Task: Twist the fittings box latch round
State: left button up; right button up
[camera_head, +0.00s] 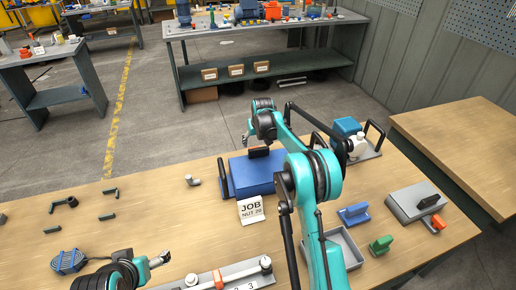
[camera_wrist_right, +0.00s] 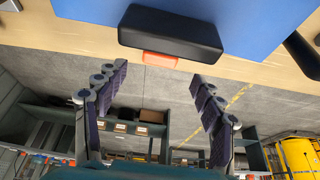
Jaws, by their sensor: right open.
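The fittings box, a blue box (camera_head: 250,178), lies on the wooden bench in the head view, and its blue face (camera_wrist_right: 235,20) fills the top of the right wrist view. A black latch block (camera_wrist_right: 170,33) with an orange piece (camera_wrist_right: 160,58) sits at the box's far side; the black block also shows in the head view (camera_head: 259,152). My right gripper (camera_wrist_right: 160,88) is open and empty, its fingers spread to either side of the orange piece and short of it. My right arm hides part of the box. My left gripper (camera_head: 160,260) is low over the bench at left, its jaws too small to read.
A JOB sign (camera_head: 251,210) stands in front of the box. A grey tray (camera_head: 343,243), blue block (camera_head: 354,213), green block (camera_head: 381,244) and grey box (camera_head: 409,206) with an orange piece lie to the right. Small dark parts lie on the left, with bare wood between.

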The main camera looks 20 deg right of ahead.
jog(key=b+x, duration=0.1)
jog(key=x, duration=0.5)
jog(key=shift+b, duration=0.4)
jog(key=shift+r, duration=0.1)
jog(key=c, duration=1.2)
